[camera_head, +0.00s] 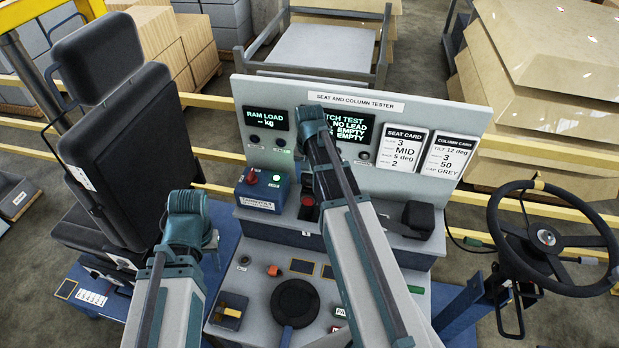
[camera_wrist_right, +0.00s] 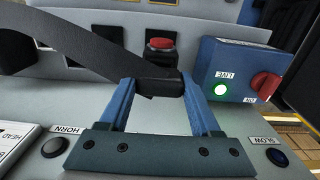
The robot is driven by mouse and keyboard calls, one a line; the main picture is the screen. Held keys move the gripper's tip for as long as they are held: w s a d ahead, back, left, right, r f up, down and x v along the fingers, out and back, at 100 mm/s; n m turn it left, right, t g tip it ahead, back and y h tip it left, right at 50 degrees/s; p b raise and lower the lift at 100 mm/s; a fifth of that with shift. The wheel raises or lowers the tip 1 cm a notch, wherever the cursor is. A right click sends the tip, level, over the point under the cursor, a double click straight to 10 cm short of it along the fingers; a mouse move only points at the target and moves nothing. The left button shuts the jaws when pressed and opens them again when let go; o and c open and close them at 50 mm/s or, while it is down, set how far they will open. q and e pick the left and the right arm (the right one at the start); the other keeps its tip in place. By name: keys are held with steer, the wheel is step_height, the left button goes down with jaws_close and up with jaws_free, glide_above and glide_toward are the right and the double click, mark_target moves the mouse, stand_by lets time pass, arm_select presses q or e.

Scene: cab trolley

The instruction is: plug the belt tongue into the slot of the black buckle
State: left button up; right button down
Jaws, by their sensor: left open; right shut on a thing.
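In the wrist view my right gripper (camera_wrist_right: 158,92) is shut on a dark piece (camera_wrist_right: 160,86) at the end of a black strap (camera_wrist_right: 70,40), which runs off to the upper left. The piece appears to be the belt tongue; its tip is not clear. It is held above the grey console. In the head view my right arm (camera_head: 325,150) covers the held piece. My left gripper (camera_head: 208,240) is open at the lower left, beside the seat, its fingers mostly hidden. A black block (camera_head: 418,217) sits on the console's right; I cannot tell whether it is the buckle. No slot is visible.
A blue box with a red knob (camera_head: 262,190) stands left of my right arm, its green light lit in the wrist view (camera_wrist_right: 222,89). A red button (camera_wrist_right: 161,44) is near the held piece. A black seat (camera_head: 115,140) stands left, a steering wheel (camera_head: 545,237) right.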

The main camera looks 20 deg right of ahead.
steer(key=shift+f+b, duration=0.5)
steer(key=shift+b, duration=0.05)
jaws_free()
step_height(320, 180, up, 8)
steer(key=p, duration=0.7)
steer(key=shift+f+p, duration=0.2)
steer(key=shift+p, duration=0.1)
stand_by(0.4)
